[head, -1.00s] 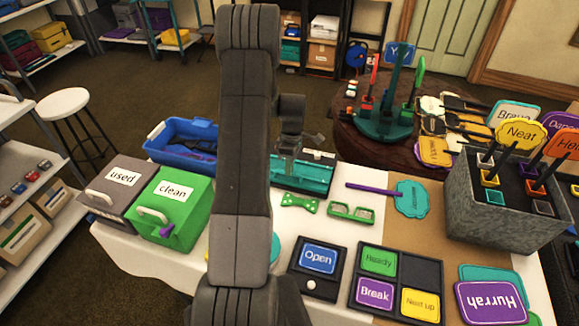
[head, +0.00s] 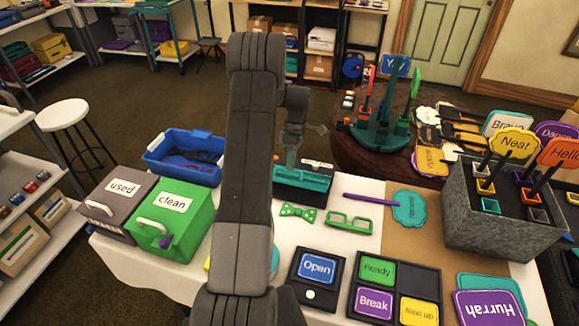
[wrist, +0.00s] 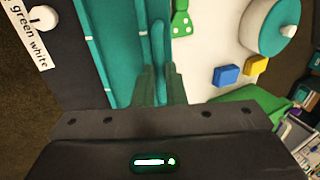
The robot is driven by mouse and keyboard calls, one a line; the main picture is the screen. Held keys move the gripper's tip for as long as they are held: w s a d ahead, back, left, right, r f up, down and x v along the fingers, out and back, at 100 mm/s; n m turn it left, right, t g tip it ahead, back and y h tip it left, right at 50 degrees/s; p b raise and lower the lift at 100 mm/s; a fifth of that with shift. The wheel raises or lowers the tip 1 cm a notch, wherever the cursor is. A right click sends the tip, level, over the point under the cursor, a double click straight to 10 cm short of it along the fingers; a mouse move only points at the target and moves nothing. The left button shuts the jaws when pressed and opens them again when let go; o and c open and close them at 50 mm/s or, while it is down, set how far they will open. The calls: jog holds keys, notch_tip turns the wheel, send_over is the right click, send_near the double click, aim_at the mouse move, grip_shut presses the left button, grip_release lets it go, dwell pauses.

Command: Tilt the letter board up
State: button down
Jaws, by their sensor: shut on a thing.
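The letter board appears to be the teal panel (head: 305,181) with a black strip and white label, at the back of the white table in the head view. In the wrist view its teal face (wrist: 112,35) with pale lines fills the upper middle. My gripper (wrist: 160,78) is shut on an upright teal bar (wrist: 158,45) at the board's edge. The board's exact tilt is hard to tell.
A blue bin (head: 186,160), a green "clean" box (head: 172,215) and a grey "used" box (head: 118,200) stand left. A grey sign holder (head: 500,215) stands right.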

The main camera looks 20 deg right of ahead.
jog(key=shift+w+d+f, duration=0.15)
jog(key=shift+w+d, duration=0.15)
jog(key=shift+g, duration=0.3)
jog(key=c, duration=1.6)
grip_release()
jog(key=shift+w+d+f, duration=0.1)
jog(key=shift+f, duration=0.05)
jog(key=shift+o, duration=0.5)
jog(key=shift+w+d+f, duration=0.1)
jog(key=shift+w, duration=0.05)
jog(key=shift+r, duration=0.2)
jog(key=b+v, duration=0.1)
jog(key=v, duration=1.2)
jog(key=shift+d+r+b, duration=0.2)
jog(key=shift+r+b, duration=0.05)
jog(key=shift+b, duration=0.1)
jog(key=shift+f, duration=0.1)
